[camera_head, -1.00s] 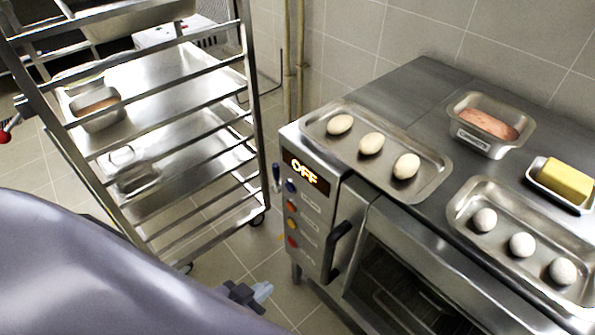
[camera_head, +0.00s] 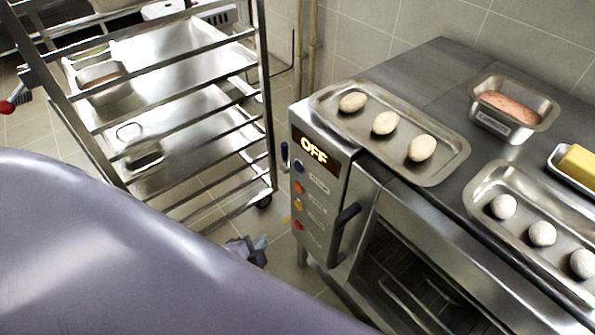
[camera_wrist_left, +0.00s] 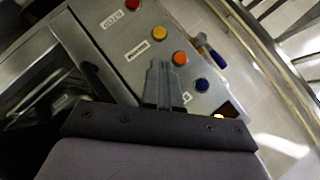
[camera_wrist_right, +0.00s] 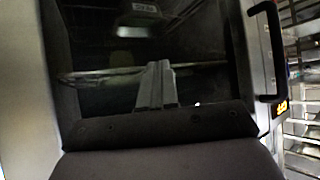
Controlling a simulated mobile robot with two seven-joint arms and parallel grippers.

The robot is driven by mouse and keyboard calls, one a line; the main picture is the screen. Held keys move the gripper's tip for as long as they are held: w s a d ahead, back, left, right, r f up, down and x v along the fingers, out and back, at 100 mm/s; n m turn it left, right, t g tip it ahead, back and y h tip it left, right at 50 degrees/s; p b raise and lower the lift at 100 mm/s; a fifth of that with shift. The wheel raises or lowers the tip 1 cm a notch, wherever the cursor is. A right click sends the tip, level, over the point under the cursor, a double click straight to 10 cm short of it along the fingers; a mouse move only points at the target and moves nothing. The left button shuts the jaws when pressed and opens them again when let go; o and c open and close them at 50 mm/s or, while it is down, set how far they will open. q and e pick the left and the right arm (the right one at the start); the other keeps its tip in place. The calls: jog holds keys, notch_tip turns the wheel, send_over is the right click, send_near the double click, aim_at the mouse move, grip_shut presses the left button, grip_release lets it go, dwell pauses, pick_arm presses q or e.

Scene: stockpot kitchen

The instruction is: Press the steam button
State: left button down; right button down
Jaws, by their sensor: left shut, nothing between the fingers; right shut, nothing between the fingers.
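The oven's control panel (camera_head: 315,200) shows a lit OFF display (camera_head: 314,150) above a column of buttons: a blue button (camera_head: 299,168), an orange button (camera_head: 299,187), a yellow button (camera_head: 298,205) and a red button (camera_head: 298,225). In the left wrist view are the same blue (camera_wrist_left: 202,85), orange (camera_wrist_left: 180,58), yellow (camera_wrist_left: 159,33) and red (camera_wrist_left: 132,5) buttons. The small labels are hard to read, and my fingers hide part of them. My left gripper (camera_head: 260,243) is shut and empty, low and left of the panel. My right gripper (camera_wrist_right: 155,68) is shut before the dark oven glass, outside the head view.
A blue-handled lever (camera_head: 284,155) sticks out on the panel's left side. The oven door handle (camera_head: 343,232) juts out right of the buttons. Trays of dough (camera_head: 447,172) lie on the oven top. A metal rack (camera_head: 268,100) stands at left, with floor between.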

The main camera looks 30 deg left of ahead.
aim_at(299, 167)
pick_arm(q)
jog(key=w+a+r+m+t+y+b, duration=0.3)
jog(key=w+m, duration=0.5)
jog(key=m, duration=0.3)
notch_tip(299, 167, up, 2)
jog(key=shift+a+r+t+y, duration=0.1)
jog(key=shift+a+t+y, duration=0.7)
jog(key=shift+a+y, duration=0.4)
jog(key=w+d, duration=0.3)
jog(key=w, duration=0.5)
jog(key=shift+d+b, duration=0.15)
jog(key=shift+b, duration=0.2)
jog(key=shift+w, duration=0.15)
dwell(0.4)
